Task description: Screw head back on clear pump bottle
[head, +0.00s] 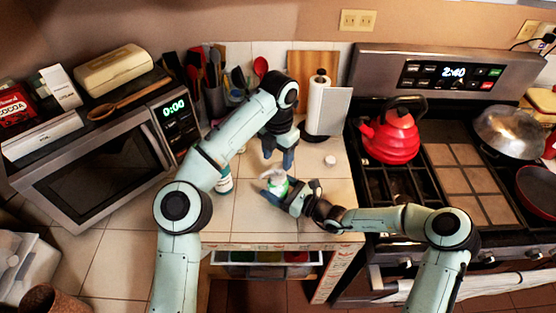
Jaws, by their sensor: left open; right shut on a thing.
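A small clear pump bottle (278,188) with green on it stands near the front of the tiled counter. A white pump head (270,174) shows at its top, its spout toward the left; I cannot tell whether it is seated on the neck or only resting there. My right gripper (280,196) comes from the right, low down, and is shut on the bottle's body, hiding part of it. My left gripper (278,158) points down just above the pump head, open, with nothing visible between its fingers.
A second bottle (224,181) stands left, partly behind my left arm. A small white round item (330,160) lies on the counter to the right. A paper towel holder (317,105) and utensils stand behind. The microwave (100,160) is left; the stove with red kettle (391,135) is right.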

